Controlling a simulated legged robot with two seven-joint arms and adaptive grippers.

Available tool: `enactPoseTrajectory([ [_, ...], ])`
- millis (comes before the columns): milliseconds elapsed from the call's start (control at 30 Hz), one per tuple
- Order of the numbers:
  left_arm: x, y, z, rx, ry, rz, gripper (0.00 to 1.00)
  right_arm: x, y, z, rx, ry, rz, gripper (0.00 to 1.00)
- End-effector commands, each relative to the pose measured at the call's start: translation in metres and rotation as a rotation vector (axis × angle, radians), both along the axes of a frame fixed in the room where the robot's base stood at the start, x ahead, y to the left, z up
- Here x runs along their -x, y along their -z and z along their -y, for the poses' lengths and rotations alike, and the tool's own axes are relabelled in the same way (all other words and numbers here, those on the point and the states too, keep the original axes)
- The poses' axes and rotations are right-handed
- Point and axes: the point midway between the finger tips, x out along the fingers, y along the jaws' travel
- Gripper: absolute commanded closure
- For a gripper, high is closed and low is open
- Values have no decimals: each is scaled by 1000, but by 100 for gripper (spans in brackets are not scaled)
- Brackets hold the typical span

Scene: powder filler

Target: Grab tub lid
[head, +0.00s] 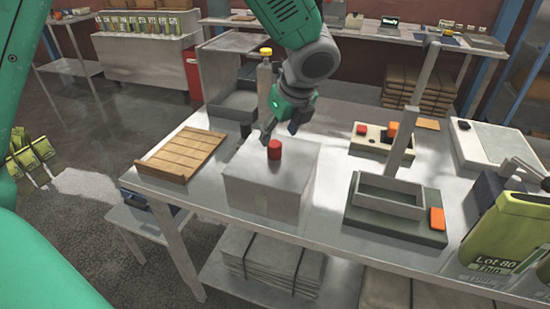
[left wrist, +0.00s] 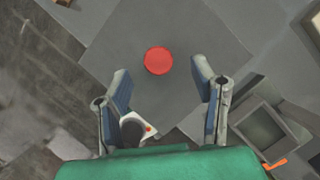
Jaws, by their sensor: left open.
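The grey tub (head: 245,195) stands on the metal table, and its flat square lid (head: 290,165) has a red knob (head: 274,149) in the middle. In the left wrist view the red knob (left wrist: 158,61) shows from above on the grey lid (left wrist: 135,35). My left gripper (head: 280,131) is open above the lid, just over and beside the knob. In the left wrist view the two fingers (left wrist: 160,85) stand wide apart with nothing between them, the knob lying ahead of their tips. My right gripper is not clearly seen.
A slatted wooden board (head: 182,155) lies left of the tub. A bottle with a yellow cap (head: 265,75) stands behind it. To the right are a grey tray stand with a post (head: 390,200), a control box (head: 372,138) and a green bag (head: 505,235).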

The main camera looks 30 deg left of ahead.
Motion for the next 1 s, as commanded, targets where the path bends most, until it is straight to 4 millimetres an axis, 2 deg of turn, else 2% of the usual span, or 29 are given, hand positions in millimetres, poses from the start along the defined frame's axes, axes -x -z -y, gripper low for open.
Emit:
enactPoseTrajectory([
  [333,-6,44,-15,-1,1,-3,48,0,1,0,0,0,0,60],
  [633,-6,47,-17,-1,1,0,48,0,1,0,0,0,0,60],
  [767,-6,47,-17,-1,1,0,94,0,1,0,0,0,0,60],
  [800,-6,47,-17,-1,1,0,100,0,1,0,0,0,0,60],
  [1000,-7,47,-17,0,1,0,100,0,1,0,0,0,0,60],
])
